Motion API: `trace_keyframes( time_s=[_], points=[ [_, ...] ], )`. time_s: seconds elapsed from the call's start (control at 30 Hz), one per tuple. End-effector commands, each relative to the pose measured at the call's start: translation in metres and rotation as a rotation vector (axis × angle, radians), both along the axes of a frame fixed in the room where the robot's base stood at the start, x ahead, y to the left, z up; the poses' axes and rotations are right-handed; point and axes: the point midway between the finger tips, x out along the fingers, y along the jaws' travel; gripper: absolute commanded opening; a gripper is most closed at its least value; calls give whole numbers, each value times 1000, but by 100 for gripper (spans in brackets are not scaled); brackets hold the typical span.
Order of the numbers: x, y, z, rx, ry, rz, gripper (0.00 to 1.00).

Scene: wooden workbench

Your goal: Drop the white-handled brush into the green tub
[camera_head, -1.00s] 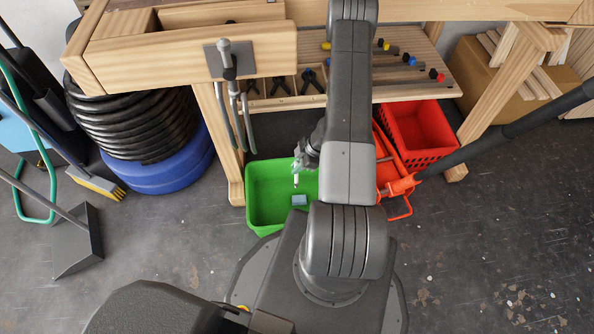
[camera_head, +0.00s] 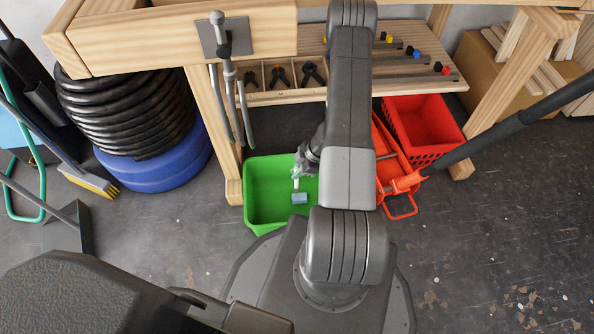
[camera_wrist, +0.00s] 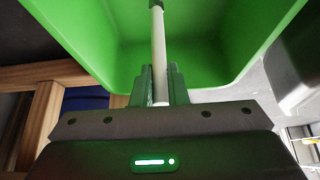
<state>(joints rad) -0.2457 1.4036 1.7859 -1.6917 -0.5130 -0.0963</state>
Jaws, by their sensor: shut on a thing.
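My gripper (camera_head: 300,171) is over the green tub (camera_head: 257,170). The wrist view shows its two fingers (camera_wrist: 160,70) shut on the white handle (camera_wrist: 158,45) of the brush. In the head view the white handle (camera_head: 296,184) hangs below my gripper, inside the tub's outline. A small blue-grey block (camera_head: 300,198) shows just below it; I cannot tell whether it is the brush's head or a separate thing in the tub.
The workbench (camera_head: 180,40) stands behind the tub, its wooden leg (camera_head: 226,150) close to the tub's left side. A red crate (camera_head: 425,125) and an orange frame (camera_head: 402,205) are at the right. A blue drum (camera_head: 160,170) stands at the left. Open floor lies right.

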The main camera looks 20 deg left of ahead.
Motion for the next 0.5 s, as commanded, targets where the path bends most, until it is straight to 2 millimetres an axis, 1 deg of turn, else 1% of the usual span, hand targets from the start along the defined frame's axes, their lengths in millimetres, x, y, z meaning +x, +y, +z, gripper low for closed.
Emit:
trace_keyframes(
  time_s=[0.07,0.1,0.2,0.5],
  points=[
    [0,0,0,0,0,0,0],
    [0,0,0,0,0,0,21],
    [0,0,0,0,0,0,39],
    [0,-1,2,0,0,0,39]
  ],
)
